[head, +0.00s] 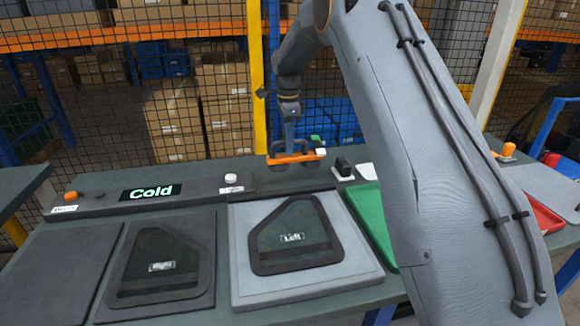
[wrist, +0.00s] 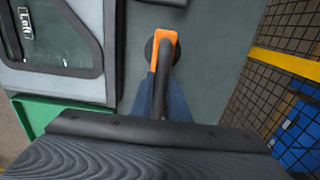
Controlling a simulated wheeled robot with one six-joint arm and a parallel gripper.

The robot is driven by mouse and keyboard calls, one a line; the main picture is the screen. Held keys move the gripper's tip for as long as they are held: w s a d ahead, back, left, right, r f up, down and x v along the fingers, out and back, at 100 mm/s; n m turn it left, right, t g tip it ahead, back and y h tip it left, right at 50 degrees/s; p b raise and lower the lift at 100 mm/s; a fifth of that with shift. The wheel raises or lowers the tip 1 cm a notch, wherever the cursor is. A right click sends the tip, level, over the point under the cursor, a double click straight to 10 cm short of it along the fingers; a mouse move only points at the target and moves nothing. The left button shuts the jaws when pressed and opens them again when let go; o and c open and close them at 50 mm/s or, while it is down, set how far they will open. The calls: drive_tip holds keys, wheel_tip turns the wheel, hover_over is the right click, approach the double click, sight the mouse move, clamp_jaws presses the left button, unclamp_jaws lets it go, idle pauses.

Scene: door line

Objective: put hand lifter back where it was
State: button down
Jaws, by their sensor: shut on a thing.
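The hand lifter (head: 290,158) is an orange bar with dark round cups and a black handle. It is at the back of the bench, beyond the grey fixture holding the window panel marked Left. My gripper (head: 289,138) comes down on it from above and is shut on it. In the wrist view the blue fingers of my gripper (wrist: 164,95) close around the black handle, with the orange end of the hand lifter (wrist: 166,40) beyond them. I cannot tell whether its cups touch the bench. The spot it came from is not clearly marked.
The window panel (head: 294,237) lies in its light grey fixture (head: 245,285); another dark panel (head: 165,262) lies to the left. A Cold display (head: 150,192), a small black-and-white block (head: 343,169) and a green tray (head: 372,215) are nearby. A mesh fence (head: 205,110) stands behind.

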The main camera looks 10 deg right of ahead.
sight(288, 161)
drive_tip(key=shift+f+p, duration=0.85)
drive_tip(key=shift+f, duration=2.3)
drive_tip(key=shift+f, duration=0.1)
drive_tip(key=c, duration=1.7)
unclamp_jaws()
wheel_tip(288, 161, up, 12)
drive_tip(key=b, duration=0.3)
drive_tip(key=shift+b, duration=0.35)
drive_tip(key=s+f+n, duration=0.3)
drive_tip(key=s+n, duration=0.3)
drive_tip(key=s, duration=0.7)
drive_tip(key=s+d+f+n, duration=0.1)
drive_tip(key=s+f+n, duration=0.3)
drive_tip(key=s, duration=0.9)
drive_tip(key=s+d+f+n, duration=0.1)
drive_tip(key=s+f+n, duration=0.3)
drive_tip(key=s+n, duration=0.4)
drive_tip(key=shift+s+f+t, duration=0.1)
drive_tip(key=shift+s+t, duration=0.2)
drive_tip(key=shift+s, duration=2.75)
